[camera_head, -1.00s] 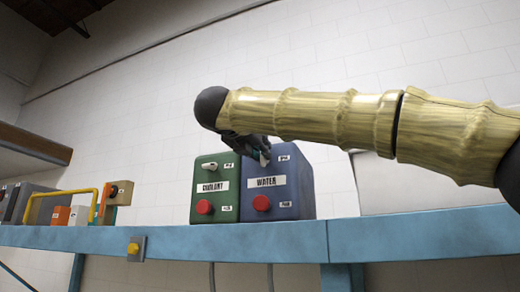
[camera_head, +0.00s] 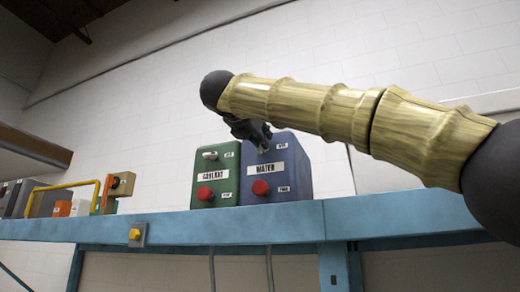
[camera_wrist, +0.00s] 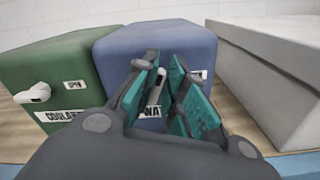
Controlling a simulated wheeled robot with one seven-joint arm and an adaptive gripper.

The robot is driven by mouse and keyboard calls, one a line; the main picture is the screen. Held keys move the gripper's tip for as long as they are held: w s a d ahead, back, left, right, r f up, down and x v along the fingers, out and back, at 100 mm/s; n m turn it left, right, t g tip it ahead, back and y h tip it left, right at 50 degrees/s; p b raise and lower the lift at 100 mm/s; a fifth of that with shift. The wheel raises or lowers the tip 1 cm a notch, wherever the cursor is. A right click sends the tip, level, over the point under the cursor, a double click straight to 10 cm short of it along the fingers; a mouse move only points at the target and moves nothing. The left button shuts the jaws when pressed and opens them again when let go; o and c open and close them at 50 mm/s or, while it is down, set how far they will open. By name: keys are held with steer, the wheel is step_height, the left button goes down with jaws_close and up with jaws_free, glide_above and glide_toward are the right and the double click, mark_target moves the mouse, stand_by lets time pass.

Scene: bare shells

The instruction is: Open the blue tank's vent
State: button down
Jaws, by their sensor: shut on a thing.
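The blue tank (camera_head: 297,172), labelled WATER, stands on the blue shelf, with a red round knob (camera_head: 261,187) low on its front. My gripper (camera_head: 262,134) is at the upper front of this tank. In the wrist view, the fingers of my gripper (camera_wrist: 166,75) with teal pads are shut on the pale vent lever (camera_wrist: 156,88). The lever is partly hidden by the fingers, so its exact angle is hard to tell. The blue tank (camera_wrist: 120,47) fills the middle of that view, and its label is partly covered.
The green tank (camera_head: 228,170), labelled COOLANT, stands close on the left with its own white lever (camera_head: 210,155) and red knob (camera_head: 205,193). A grey box (camera_wrist: 275,75) stands right of the blue tank. A yellow frame (camera_head: 62,186) and small boxes stand farther left on the shelf (camera_head: 180,229).

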steer(key=m+b, duration=0.4)
steer(key=f+m+b, duration=0.1)
steer(key=m+b, duration=0.1)
steer(key=shift+s+d, duration=0.2)
steer(key=shift+d, duration=0.2)
steer(key=m+b, duration=0.2)
steer(key=m, duration=0.1)
steer(key=m+b, duration=0.1)
steer(key=shift+d+f+m, duration=0.1)
steer(key=shift+f+m, duration=0.2)
steer(key=shift+m, duration=0.1)
steer(key=shift+f+m+b, duration=0.1)
steer(key=shift+m+b, duration=0.55)
steer(key=shift+m, duration=0.75)
steer(key=c, duration=1.5)
jaws_free()
steer(key=shift+d, duration=0.1)
steer(key=shift+s, duration=0.15)
steer(key=v, duration=1.2)
